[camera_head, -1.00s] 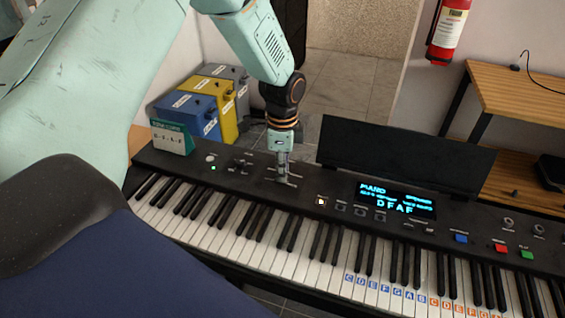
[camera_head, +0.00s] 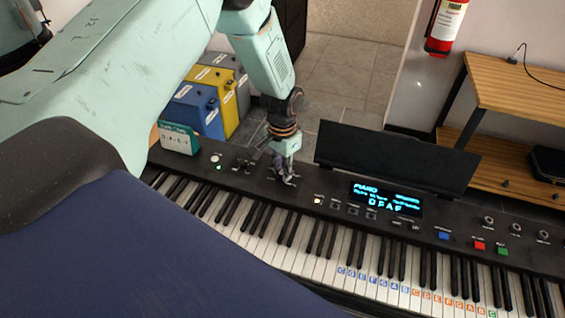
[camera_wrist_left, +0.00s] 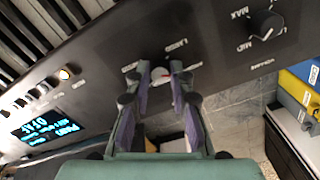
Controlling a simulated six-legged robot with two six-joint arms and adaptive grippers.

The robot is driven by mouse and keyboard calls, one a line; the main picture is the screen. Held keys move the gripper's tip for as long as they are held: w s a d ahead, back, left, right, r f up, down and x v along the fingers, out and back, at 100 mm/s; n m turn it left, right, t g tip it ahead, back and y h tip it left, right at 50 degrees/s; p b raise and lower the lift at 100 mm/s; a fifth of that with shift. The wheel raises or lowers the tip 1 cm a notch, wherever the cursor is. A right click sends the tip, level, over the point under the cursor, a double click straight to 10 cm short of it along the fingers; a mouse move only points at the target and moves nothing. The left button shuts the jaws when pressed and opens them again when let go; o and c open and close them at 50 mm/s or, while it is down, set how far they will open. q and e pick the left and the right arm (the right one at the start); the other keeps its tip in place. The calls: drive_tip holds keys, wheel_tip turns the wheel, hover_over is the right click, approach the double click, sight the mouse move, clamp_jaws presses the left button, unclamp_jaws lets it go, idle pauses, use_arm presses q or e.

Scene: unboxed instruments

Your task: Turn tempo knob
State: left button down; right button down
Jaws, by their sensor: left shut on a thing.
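The black keyboard (camera_head: 320,193) has a dark control panel along its back. My left gripper (camera_head: 284,178) comes down onto the panel left of the display. In the left wrist view, the tempo knob (camera_wrist_left: 162,75) shows between the two fingertips of my left gripper (camera_wrist_left: 163,80). The fingers are shut on it, one on each side. Small white lettering is printed around the knob, partly covered by the fingers. In the head view the knob is hidden by the gripper. My right gripper is not in view.
A volume knob (camera_wrist_left: 267,26) stands beside the tempo knob. The lit display (camera_head: 385,198) and a music stand (camera_head: 395,160) are to the right. Blue (camera_head: 195,110) and yellow (camera_head: 222,92) boxes stand behind.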

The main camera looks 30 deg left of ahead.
sight(282, 173)
use_arm(q)
drive_tip(key=n+p, duration=0.1)
drive_tip(key=n, duration=0.1)
drive_tip(key=n+p, duration=0.2)
drive_tip(key=n, duration=0.1)
drive_tip(key=shift+r+n, duration=0.2)
drive_tip(key=shift+n, duration=0.1)
drive_tip(key=n+p, duration=0.2)
drive_tip(key=n, duration=0.3)
drive_tip(key=shift+w+f, duration=0.1)
drive_tip(key=shift+n, duration=0.3)
drive_tip(key=c, duration=1.2)
unclamp_jaws()
wheel_tip(282, 173, up, 12)
drive_tip(key=shift+f, duration=0.1)
